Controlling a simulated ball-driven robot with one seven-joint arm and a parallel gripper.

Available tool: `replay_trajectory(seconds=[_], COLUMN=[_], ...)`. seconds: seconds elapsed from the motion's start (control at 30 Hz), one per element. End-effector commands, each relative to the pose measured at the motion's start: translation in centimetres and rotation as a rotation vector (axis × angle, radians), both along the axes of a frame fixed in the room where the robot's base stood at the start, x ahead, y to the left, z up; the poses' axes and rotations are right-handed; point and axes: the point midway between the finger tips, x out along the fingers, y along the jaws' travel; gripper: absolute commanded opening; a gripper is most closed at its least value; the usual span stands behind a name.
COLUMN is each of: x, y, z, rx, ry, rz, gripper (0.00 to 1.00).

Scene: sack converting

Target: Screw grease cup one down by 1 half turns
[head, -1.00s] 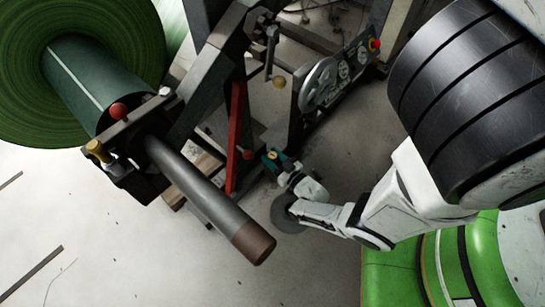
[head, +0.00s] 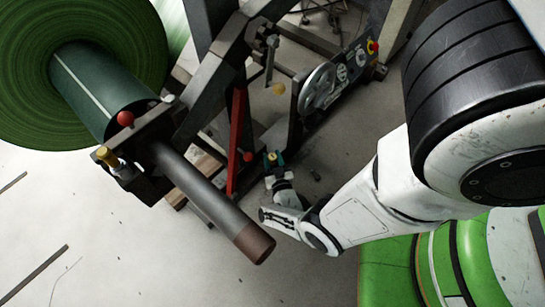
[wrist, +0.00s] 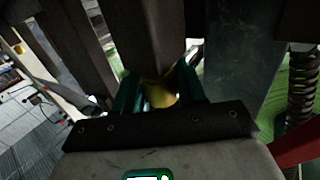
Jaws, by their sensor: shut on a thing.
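A yellow, brass-coloured rounded cup (wrist: 162,96), which looks like grease cup one, sits between the teal fingers of my gripper (wrist: 160,92) in the wrist view. The jaws are shut on it, beneath a dark upright frame part. In the head view my gripper (head: 273,160) is low beside the red bar, with a small spot of yellow between its fingers. The cup's base and thread are hidden. A second brass cup (head: 106,157) stands on the shaft's bearing block at the left, apart from my gripper.
A red bar (head: 236,140) stands just left of my gripper. A bare shaft end (head: 215,200) juts out in front, from a large green roll (head: 70,20). A handwheel panel (head: 320,88) is behind. A spring (wrist: 301,85) shows at the right in the wrist view. Floor at front left is open.

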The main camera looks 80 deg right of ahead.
Motion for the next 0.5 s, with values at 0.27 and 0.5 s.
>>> replay_trajectory(seconds=[0.27, 0.5], x=[-0.10, -0.12], y=[0.02, 0.04], z=[0.03, 0.00], rx=[-0.002, -0.002], ry=[0.001, 0.001], rz=[-0.080, -0.089], gripper=[0.10, 0.10])
